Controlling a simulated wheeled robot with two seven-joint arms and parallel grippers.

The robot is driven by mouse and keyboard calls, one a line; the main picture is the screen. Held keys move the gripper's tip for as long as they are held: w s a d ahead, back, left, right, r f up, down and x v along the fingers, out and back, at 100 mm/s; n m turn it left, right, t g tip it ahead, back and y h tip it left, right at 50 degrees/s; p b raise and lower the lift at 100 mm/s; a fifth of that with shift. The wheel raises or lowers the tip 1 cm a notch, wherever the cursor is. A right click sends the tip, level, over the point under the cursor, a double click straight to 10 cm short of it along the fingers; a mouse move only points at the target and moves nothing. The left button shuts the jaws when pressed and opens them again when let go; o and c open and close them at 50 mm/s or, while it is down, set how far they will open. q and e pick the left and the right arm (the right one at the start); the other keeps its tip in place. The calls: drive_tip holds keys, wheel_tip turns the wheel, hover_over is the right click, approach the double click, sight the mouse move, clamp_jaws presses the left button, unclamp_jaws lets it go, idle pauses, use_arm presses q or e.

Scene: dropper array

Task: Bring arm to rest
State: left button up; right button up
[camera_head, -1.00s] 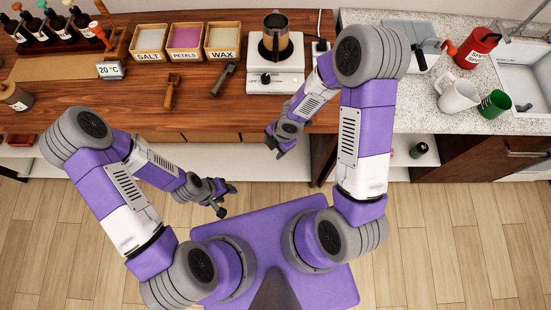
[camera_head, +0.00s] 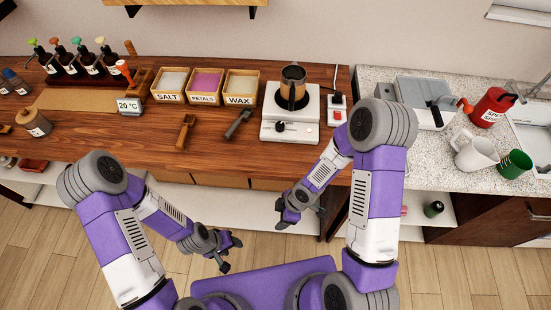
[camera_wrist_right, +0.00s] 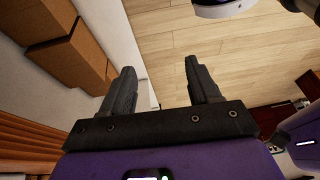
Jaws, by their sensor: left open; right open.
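My left gripper (camera_head: 230,250) is open and empty, in front of the wooden counter and above the floor. My right gripper (camera_head: 282,215) is in front of the counter's front edge, below the hot plate. In the right wrist view my right gripper (camera_wrist_right: 160,85) shows two fingers spread apart with nothing between them, over the wood floor. Both arms are folded in, clear of the things on the counter.
On the wooden counter (camera_head: 120,155) stand a hot plate (camera_head: 275,132) with a metal pot (camera_head: 292,82), boxes of salt (camera_head: 170,82), petals (camera_head: 206,84) and wax (camera_head: 241,86), and several dropper bottles (camera_head: 92,66). The stone counter (camera_head: 430,150) holds a white pitcher (camera_head: 475,155) and green cup (camera_head: 514,164).

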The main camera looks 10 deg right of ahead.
drive_tip(key=s+f+m+b, duration=0.2)
drive_tip(key=s+f+m, duration=0.3)
drive_tip(key=m, duration=1.2)
wheel_tip(320, 180, down, 2)
drive_tip(key=shift+s+d+m, duration=0.35)
drive_tip(key=shift+d+m, duration=0.05)
drive_tip(key=shift+d, duration=0.05)
